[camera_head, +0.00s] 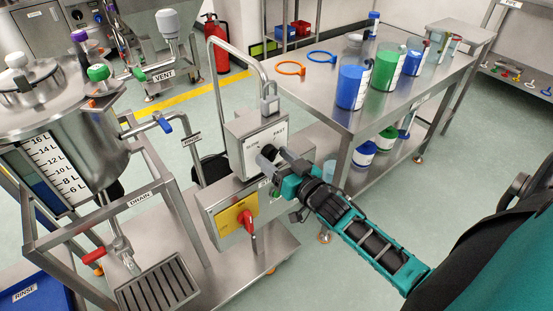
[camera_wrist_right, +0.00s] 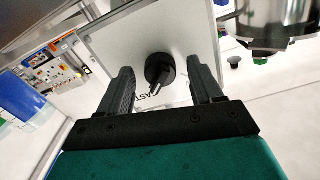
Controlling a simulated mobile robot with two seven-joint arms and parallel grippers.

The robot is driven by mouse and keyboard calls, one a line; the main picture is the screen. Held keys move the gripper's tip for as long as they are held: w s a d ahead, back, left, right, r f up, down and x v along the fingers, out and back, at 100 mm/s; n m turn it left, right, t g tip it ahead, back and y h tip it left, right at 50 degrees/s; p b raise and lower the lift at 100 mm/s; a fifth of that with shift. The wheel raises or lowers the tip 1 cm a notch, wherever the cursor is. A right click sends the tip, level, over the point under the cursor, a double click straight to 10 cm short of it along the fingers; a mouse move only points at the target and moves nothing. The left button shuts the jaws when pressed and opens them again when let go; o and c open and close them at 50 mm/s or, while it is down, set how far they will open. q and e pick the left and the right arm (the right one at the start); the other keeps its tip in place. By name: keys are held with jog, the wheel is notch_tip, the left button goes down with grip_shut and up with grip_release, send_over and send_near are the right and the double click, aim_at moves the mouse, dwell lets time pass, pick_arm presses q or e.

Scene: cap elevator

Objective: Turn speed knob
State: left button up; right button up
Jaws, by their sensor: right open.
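The speed knob (camera_wrist_right: 160,70) is a round black knob with a raised pointer bar, on a pale metal control box. In the right wrist view it lies between and just beyond the two dark fingers of my right gripper (camera_wrist_right: 163,88), with gaps on both sides. In the head view the knob (camera_head: 268,154) shows partly behind the gripper, below the word FAST on the box (camera_head: 244,137). My right gripper (camera_head: 279,163) is open in front of the box face. My left gripper is not in view.
A lower panel carries a red switch on a yellow plate (camera_head: 236,214). A steel tank (camera_head: 75,150) stands at the left. A steel table (camera_head: 335,107) with blue and green containers stands right of the box, close to my right arm. A bent metal pipe (camera_head: 238,48) rises behind the box.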

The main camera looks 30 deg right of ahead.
jog(key=shift+c, duration=0.4)
jog(key=shift+c, duration=0.7)
jog(key=c, duration=0.8)
jog(key=shift+c, duration=0.2)
